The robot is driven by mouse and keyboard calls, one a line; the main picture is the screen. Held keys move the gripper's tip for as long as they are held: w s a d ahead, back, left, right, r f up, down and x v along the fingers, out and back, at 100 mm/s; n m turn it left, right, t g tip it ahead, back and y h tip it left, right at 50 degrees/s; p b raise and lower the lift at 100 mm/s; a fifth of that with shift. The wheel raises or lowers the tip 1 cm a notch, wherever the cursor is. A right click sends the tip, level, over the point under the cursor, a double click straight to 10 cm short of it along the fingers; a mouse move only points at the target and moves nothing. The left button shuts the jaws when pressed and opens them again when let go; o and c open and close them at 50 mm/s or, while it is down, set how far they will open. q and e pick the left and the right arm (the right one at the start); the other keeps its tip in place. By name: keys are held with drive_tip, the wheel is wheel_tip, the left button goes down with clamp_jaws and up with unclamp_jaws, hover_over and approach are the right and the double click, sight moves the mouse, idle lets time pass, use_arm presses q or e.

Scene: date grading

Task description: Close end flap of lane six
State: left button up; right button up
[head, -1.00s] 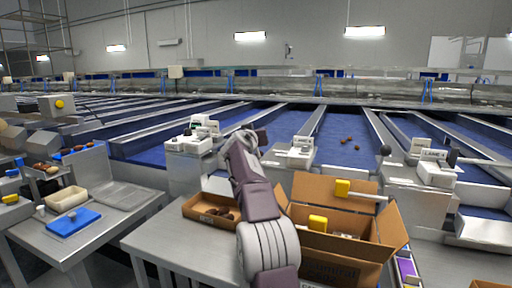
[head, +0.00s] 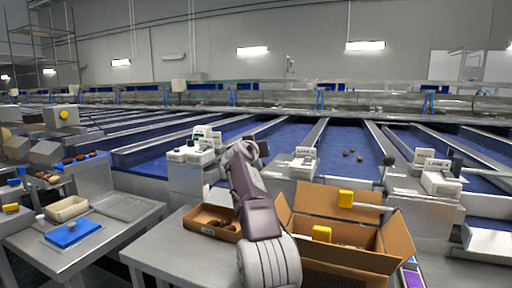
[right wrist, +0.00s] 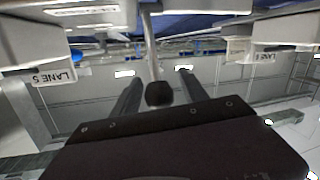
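My right arm rises up the middle of the head view. Its dark gripper (head: 262,147) is between the lane machines, and its fingertips are too small to make out there. In the right wrist view, which appears upside down, my right gripper (right wrist: 158,88) has its two fingers apart, with a black knob (right wrist: 159,94) on a pale rod between them in the picture. I cannot tell whether they touch it. A LANE 5 sign (right wrist: 55,77) is at left and another sign (right wrist: 265,57) at right. The lane six end flap cannot be made out. My left gripper is not in view.
The LANE 4 unit (head: 437,165) with a black knob (head: 390,160) stands at right. An open cardboard box (head: 390,262) and a shallow brown box (head: 195,221) lie near my arm. A blue pad (head: 68,236) lies on the left table. Several dates lie on a blue lane.

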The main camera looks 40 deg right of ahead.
drive_tip(key=shift+s+a+f, duration=0.1)
drive_tip(key=b+v, duration=0.4)
drive_tip(key=v, duration=0.5)
